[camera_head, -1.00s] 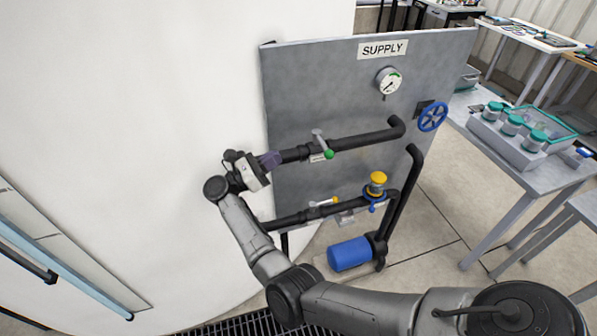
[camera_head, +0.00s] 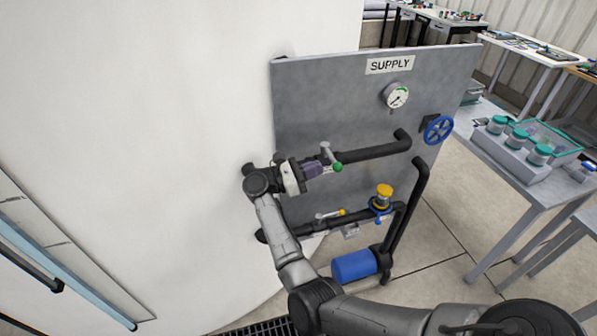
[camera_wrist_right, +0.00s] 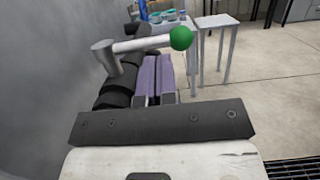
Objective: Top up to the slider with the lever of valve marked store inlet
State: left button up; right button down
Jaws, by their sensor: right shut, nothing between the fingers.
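The upper black pipe (camera_head: 375,151) has a valve with a grey lever (camera_head: 326,150) ending in a green knob (camera_head: 338,167). The lower pipe (camera_head: 355,219) has a lever with a yellow knob (camera_head: 342,212). No tag is readable, so I cannot tell which valve is marked store inlet. My right gripper (camera_head: 322,167) is shut and empty beside the green-knobbed lever. In the right wrist view its purple fingers (camera_wrist_right: 155,78) lie just below the lever (camera_wrist_right: 142,44) and green knob (camera_wrist_right: 181,38); contact is unclear. I cannot make out the slider. My left gripper is out of view.
A grey panel (camera_head: 300,105) reading SUPPLY carries a dial gauge (camera_head: 396,96) and a blue handwheel (camera_head: 438,129). A yellow-topped fitting (camera_head: 384,192) and a blue motor (camera_head: 355,265) are below. A large white tank wall (camera_head: 150,110) is on the left. A table with jars (camera_head: 514,171) stands right.

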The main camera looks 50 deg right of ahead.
aim_at(331, 156)
jog(key=shift+x, duration=1.35)
jog(key=shift+t, duration=0.3)
